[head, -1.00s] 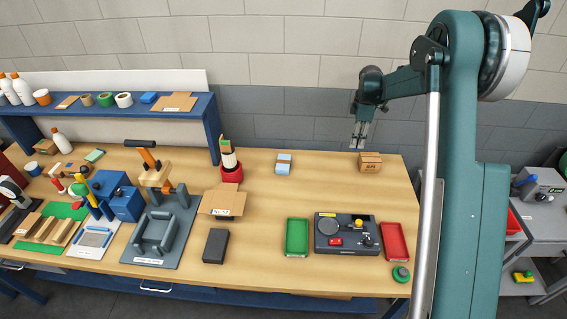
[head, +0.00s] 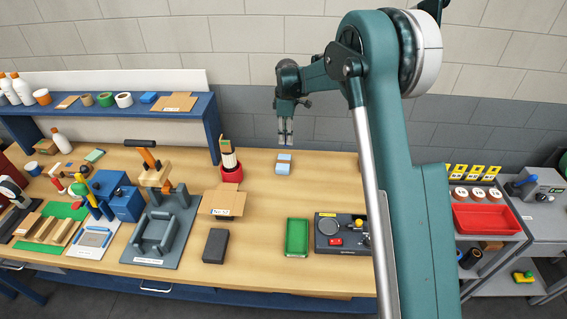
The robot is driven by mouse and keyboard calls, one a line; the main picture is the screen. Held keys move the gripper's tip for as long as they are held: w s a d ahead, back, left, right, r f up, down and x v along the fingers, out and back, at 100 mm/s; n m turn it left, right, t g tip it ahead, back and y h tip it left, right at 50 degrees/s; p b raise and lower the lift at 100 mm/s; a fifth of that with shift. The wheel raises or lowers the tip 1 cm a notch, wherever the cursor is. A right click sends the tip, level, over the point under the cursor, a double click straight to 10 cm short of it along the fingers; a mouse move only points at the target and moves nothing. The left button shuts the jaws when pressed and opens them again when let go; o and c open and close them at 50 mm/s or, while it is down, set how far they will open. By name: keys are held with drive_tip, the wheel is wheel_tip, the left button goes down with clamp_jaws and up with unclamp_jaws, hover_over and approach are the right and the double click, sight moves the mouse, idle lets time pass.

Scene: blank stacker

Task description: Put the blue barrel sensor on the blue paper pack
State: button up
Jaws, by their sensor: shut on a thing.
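The blue paper pack (head: 284,164) lies towards the back middle of the wooden bench, light blue with a pale band. My gripper (head: 286,143) hangs in the air with its fingers pointing down. In the picture it is just above and behind the pack, apart from it as far as I can tell. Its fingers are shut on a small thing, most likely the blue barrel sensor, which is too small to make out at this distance. I see no barrel sensor elsewhere on the bench.
A green tray (head: 297,237) and a grey control box (head: 333,242) lie nearer the front. The bench around the pack is clear. My arm hides the bench's right end.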

drive_tip(key=shift+s+a, duration=0.15)
drive_tip(key=shift+a, duration=0.6)
drive_tip(key=shift+f, duration=0.1)
hover_over(283, 162)
drive_tip(key=shift+d+f, duration=0.1)
drive_tip(key=shift+f, duration=2.9)
drive_tip(key=shift+f+p, duration=0.3)
drive_tip(key=shift+f, duration=1.55)
drive_tip(key=shift+f, duration=0.2)
drive_tip(key=o, duration=0.9)
